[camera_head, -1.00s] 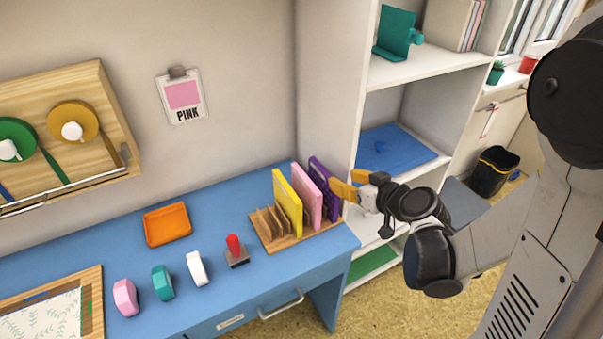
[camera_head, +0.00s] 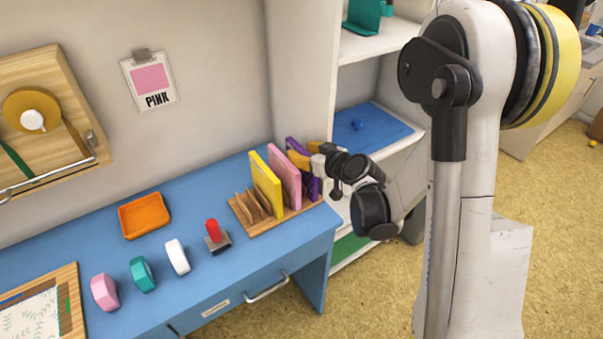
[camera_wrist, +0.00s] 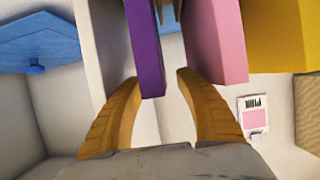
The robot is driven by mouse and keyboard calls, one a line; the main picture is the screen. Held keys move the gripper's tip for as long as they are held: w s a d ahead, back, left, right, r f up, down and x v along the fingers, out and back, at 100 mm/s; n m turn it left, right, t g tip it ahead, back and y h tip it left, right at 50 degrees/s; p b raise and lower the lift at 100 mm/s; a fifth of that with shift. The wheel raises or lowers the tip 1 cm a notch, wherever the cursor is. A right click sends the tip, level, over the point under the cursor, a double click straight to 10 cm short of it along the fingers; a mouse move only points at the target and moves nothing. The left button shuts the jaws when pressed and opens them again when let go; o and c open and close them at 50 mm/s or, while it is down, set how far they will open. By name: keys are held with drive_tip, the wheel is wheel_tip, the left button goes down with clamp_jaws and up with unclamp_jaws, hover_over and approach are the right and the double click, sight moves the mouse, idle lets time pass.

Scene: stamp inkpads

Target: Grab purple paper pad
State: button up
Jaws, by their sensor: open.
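The purple paper pad (camera_head: 316,186) stands upright at the right end of a wooden rack (camera_head: 244,212) on the blue desk. It is partly hidden behind my gripper in the head view. In the wrist view the purple pad (camera_wrist: 145,50) hangs between the two yellow fingers of my gripper (camera_wrist: 155,95), nearer the left finger. My gripper is open around the pad's edge. The pink pad (camera_head: 285,178) stands just beside it, and shows in the wrist view (camera_wrist: 216,42) by the right finger. I cannot tell whether any finger touches a pad.
The yellow pad (camera_head: 265,183) stands left of the pink one. A red-handled stamp (camera_head: 215,235), an orange tray (camera_head: 144,214) and several coloured pieces lie on the desk. A white shelf (camera_head: 375,45) stands at the right. A pink card (camera_head: 150,80) hangs on the wall.

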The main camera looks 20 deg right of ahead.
drive_tip(key=shift+w+a+f, duration=0.1)
drive_tip(key=shift+w, duration=0.1)
drive_tip(key=shift+s, duration=0.1)
drive_tip(key=shift+c, duration=0.8)
clamp_jaws()
drive_tip(key=shift+r, duration=0.25)
